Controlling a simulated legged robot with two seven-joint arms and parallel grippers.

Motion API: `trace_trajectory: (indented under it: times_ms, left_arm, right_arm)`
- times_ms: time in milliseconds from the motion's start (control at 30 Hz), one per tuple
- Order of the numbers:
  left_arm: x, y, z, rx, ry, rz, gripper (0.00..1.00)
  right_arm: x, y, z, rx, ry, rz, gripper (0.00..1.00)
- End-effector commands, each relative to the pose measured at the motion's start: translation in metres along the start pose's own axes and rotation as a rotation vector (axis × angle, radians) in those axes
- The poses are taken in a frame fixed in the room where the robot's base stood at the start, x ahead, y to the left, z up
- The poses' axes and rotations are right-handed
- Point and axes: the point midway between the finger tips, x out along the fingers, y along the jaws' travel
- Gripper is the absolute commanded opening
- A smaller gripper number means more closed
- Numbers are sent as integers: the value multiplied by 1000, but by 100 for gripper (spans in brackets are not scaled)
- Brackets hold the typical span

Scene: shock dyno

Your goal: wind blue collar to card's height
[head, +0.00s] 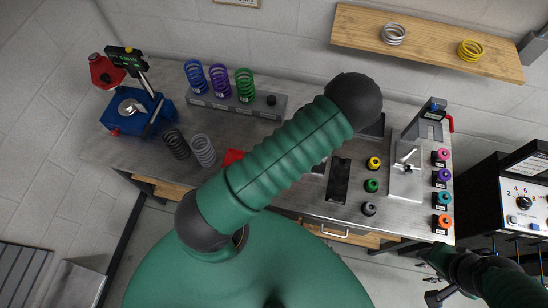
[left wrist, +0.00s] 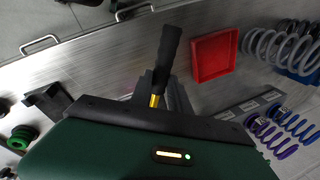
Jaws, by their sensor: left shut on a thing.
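In the left wrist view my left gripper (left wrist: 158,95) is shut on a black-handled tool (left wrist: 171,48) with a yellow band near the jaws. In the head view the left gripper is hidden behind my green arm. A light blue collar (head: 445,198) sits on a small black stand in the row at the bench's right edge, between a purple collar (head: 445,175) and an orange one (head: 445,221). I cannot make out a height card for certain. My right gripper (head: 428,266) is low at the right, off the bench's front edge; its jaws are too dark to read.
A metal plate fixture (head: 407,172) stands left of the collar row. Yellow (head: 374,162), green (head: 371,185) and grey collars lie beside a black tray (head: 338,182). A red tray (left wrist: 215,56) and several springs are near the left gripper. A control box (head: 525,200) stands right.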

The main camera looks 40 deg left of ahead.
Motion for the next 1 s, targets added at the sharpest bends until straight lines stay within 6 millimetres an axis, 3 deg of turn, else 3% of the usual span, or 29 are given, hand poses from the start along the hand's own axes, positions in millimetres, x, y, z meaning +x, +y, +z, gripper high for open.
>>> trace_trajectory:
  times_ms: [200,733,1000]
  left_arm:
    - [0,-3,-9,-2,0,-2,0]
    - [-2,-3,-8,-3,0,-2,0]
    - [-1,-3,-21,-4,1,-2,0]
  right_arm:
    - [0,0,0,0,0,0,45]
    - [-2,0,0,0,0,0,45]
    - [0,0,0,0,0,0,45]
